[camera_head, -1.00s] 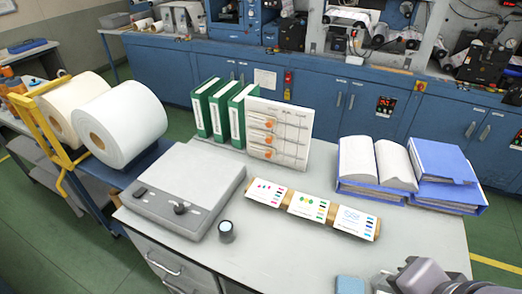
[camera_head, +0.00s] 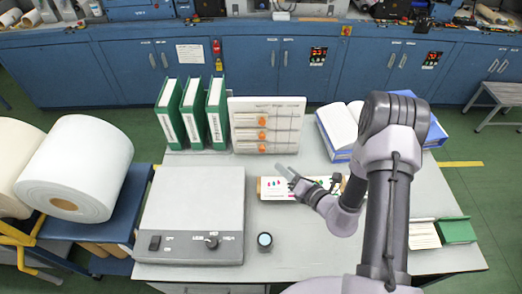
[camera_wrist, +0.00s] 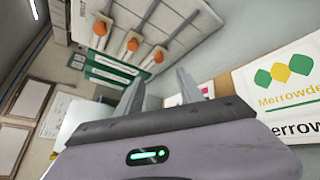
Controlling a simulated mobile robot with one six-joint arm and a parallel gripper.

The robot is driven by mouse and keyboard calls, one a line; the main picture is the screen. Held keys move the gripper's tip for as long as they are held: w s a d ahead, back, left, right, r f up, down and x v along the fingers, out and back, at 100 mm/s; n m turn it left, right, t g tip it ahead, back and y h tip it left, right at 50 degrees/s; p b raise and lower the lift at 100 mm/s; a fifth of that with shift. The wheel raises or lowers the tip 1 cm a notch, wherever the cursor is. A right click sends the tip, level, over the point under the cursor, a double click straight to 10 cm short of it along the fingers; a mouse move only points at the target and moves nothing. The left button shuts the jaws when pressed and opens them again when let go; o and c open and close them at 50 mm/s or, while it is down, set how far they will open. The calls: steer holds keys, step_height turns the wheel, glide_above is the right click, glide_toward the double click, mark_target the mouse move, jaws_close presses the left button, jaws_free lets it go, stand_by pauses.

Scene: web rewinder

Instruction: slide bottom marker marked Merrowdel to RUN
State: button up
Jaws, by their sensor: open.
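A white upright board (camera_head: 267,108) stands on the table with three orange markers in rows, all toward the left. The bottom marker (camera_head: 260,149) is in the lowest row; row lettering is too small to read. In the wrist view the board (camera_wrist: 140,15) appears tilted, and the marker nearest the table looks to be the bottom one (camera_wrist: 158,54). My gripper (camera_head: 286,173) is open and empty, in front of and below the board, apart from the markers. Its fingers (camera_wrist: 161,85) show in the wrist view.
Sample cards (camera_head: 275,187) lie in front of the board, partly behind my arm. Green binders (camera_head: 193,112) stand left of the board. Blue binders (camera_head: 335,150) lie right.

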mark_target(263, 151)
steer(key=b+x, duration=0.1)
steer(key=x, duration=1.1)
steer(key=shift+w+a, duration=0.25)
steer(key=shift+a, duration=0.1)
jaws_close()
stand_by(0.5)
